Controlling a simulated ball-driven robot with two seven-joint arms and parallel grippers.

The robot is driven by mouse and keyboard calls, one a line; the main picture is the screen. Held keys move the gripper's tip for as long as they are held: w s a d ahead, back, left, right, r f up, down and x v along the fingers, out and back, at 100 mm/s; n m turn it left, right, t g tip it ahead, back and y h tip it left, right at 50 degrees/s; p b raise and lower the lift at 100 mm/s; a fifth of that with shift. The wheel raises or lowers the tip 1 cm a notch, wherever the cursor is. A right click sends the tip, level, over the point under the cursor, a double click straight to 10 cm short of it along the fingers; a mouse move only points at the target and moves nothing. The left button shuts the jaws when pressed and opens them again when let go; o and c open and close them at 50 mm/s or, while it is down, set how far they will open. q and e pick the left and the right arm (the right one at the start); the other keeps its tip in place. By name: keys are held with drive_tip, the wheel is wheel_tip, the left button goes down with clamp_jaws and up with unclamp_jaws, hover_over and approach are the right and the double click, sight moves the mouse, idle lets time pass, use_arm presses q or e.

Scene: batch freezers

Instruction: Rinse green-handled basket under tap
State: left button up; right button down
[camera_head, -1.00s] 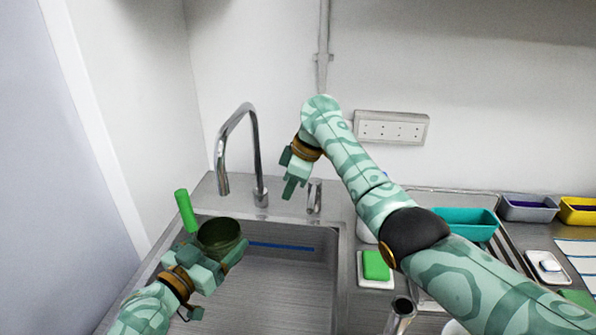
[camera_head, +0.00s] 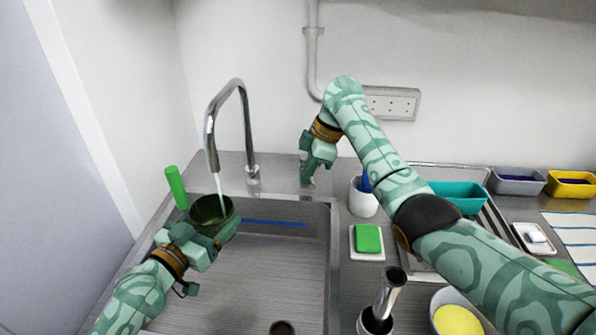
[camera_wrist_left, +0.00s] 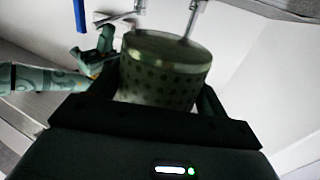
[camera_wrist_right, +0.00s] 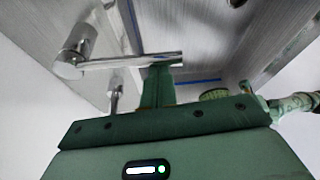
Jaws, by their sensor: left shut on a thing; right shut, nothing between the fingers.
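The green-handled basket (camera_head: 207,212) is a dark green perforated cup with a bright green handle (camera_head: 176,187) sticking up to its left. My left gripper (camera_head: 212,232) is shut on the basket and holds it over the sink (camera_head: 285,265). The basket fills the middle of the left wrist view (camera_wrist_left: 165,75). The chrome tap (camera_head: 211,150) runs, and its stream (camera_head: 219,187) falls into the basket. My right gripper (camera_head: 309,180) is shut and empty at the small tap lever behind the sink, which it mostly hides. The lever (camera_wrist_right: 125,62) shows close to the fingers in the right wrist view.
Right of the sink are a green sponge on a white dish (camera_head: 368,240), a white cup (camera_head: 363,199), a metal cylinder (camera_head: 389,290) and a bowl with yellow contents (camera_head: 457,320). A teal tray (camera_head: 460,197) stands further right. Walls close off the left and back.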

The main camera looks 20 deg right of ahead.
idle(0.3)
wheel_tip(320, 180, up, 10)
drive_tip(key=shift+a, duration=0.2)
idle(0.4)
idle(0.8)
use_arm(q)
drive_tip(key=shift+w+d, duration=0.1)
drive_tip(key=shift+d, duration=0.5)
use_arm(e)
drive_tip(key=shift+r, duration=0.2)
